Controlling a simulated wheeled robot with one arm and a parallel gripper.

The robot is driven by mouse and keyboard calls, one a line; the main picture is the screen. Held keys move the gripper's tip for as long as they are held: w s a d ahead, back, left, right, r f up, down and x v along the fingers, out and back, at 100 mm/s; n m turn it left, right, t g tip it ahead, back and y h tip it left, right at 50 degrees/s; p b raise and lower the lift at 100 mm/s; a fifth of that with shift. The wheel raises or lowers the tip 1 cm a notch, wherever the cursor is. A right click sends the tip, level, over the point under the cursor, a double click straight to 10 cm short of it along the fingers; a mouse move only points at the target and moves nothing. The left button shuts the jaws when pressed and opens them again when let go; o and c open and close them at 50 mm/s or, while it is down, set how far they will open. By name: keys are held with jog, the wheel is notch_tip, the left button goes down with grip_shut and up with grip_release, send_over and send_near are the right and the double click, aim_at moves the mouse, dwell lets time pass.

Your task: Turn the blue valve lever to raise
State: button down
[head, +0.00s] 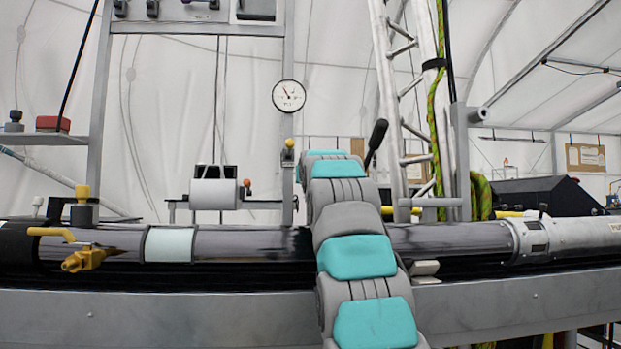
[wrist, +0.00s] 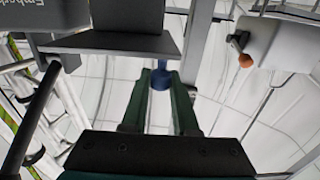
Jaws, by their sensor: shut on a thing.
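In the wrist view, my gripper (wrist: 167,84) has two dark green fingers that reach away from the camera. They are shut on a small blue part, the blue valve lever (wrist: 160,77), which shows between the fingertips. Only the lever's rounded blue end is visible; its full length and turn angle cannot be told. In the head view, my grey and teal arm stretches forward over the pipe and hides my gripper and the lever.
A long dark pipe (head: 440,237) on a grey beam crosses the front. A round gauge (head: 289,96) hangs on a post. A yellow-handled valve (head: 84,259) sits at the left. A metal ladder (head: 385,85) stands right of my arm. In the wrist view, a grey bracket (wrist: 115,42) is near the fingers.

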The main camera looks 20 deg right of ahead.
jog(key=shift+h, duration=0.3)
jog(key=c, duration=0.7)
grip_release()
jog(key=v, duration=0.7)
jog(key=shift+s+a+b, duration=0.15)
jog(key=shift+s+b, duration=0.2)
jog(key=shift+s, duration=0.05)
dwell(0.3)
